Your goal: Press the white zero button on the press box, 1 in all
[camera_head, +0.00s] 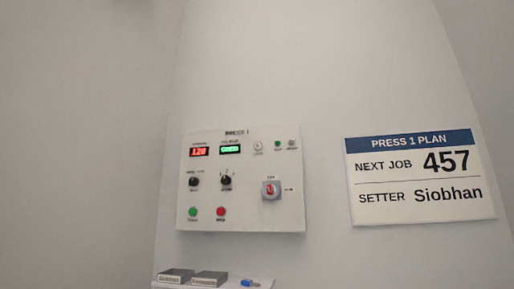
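The press box (243,208) is a pale panel on the wall, slightly left of the middle of the view. A small white round button (258,147) sits in its top row, right of the green display (230,149); the label under it is too small to read. A red display (199,152) reads about 120. The digits of the green display are blurred. My gripper is not in view, and nothing covers the front of the box.
The box also carries two black knobs (226,180), a green button (193,212), a red button (221,212) and a red-and-grey switch (270,189). A plan sign (420,203) hangs to the right. Below, a ledge holds two grey blocks (175,275) and a small blue item (247,283).

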